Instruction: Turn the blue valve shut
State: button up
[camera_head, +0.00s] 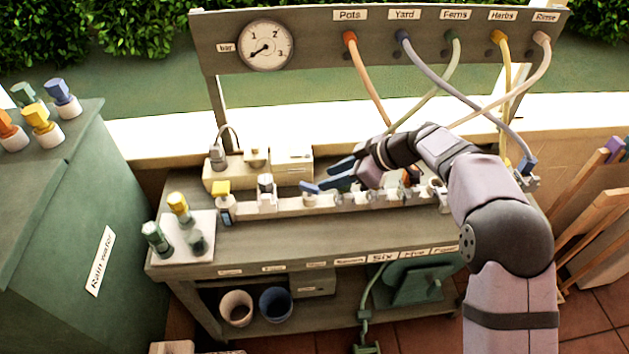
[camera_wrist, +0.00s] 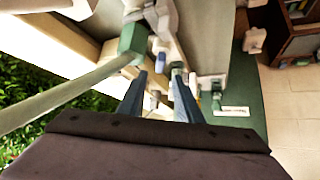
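A valve with a blue handle (camera_head: 309,187) sits on the pale manifold pipe along the bench, left of the pipe's middle. My gripper (camera_head: 334,174) is just to the right of it and slightly above, with its dark blue fingers pointing left toward the handle. The fingers stand apart in the wrist view (camera_wrist: 160,80), so the gripper is open. A small bluish piece (camera_wrist: 155,96) shows between them there; I cannot tell whether it is the blue handle. No contact with the valve is visible. The right part of the manifold is partly hidden by my arm.
Coloured hoses hang from the labelled board (camera_head: 390,45) behind my arm. A white tray (camera_head: 172,247) with loose fittings sits at the bench's left. A green tank (camera_head: 70,210) stands further left.

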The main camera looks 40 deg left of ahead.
aim_at(311, 186)
jog(key=shift+p+x, duration=1.45)
jog(key=shift+x, duration=2.2)
grip_shut()
